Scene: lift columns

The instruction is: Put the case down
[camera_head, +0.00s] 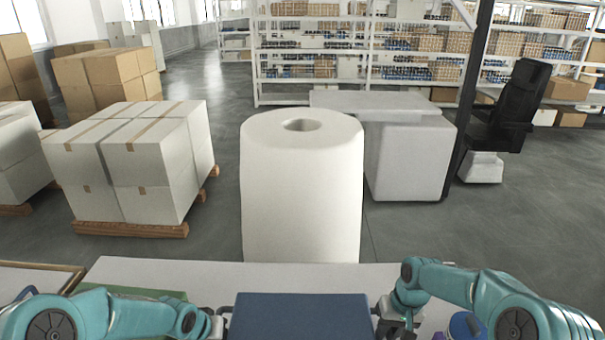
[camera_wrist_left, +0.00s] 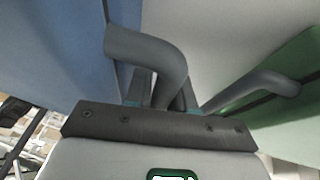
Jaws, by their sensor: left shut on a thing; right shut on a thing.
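The blue case (camera_head: 300,318) is at the bottom middle of the head view, between my two grippers. My left gripper (camera_head: 222,316) is at its left side. In the left wrist view my left gripper (camera_wrist_left: 165,100) is shut on the grey curved handle (camera_wrist_left: 150,45) of the blue case (camera_wrist_left: 50,60). My right gripper (camera_head: 385,318) is shut at the case's right side; the handle there is mostly hidden. The case looks level. Its underside is hidden, so I cannot tell whether it touches the white table (camera_head: 230,275).
A green case (camera_head: 150,292) lies left of the blue one; its grey handle (camera_wrist_left: 265,85) shows in the left wrist view. A blue round object (camera_head: 465,325) is partly behind my right arm. A wood-edged tray (camera_head: 40,267) is at far left. A large white roll (camera_head: 302,190) stands beyond the table.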

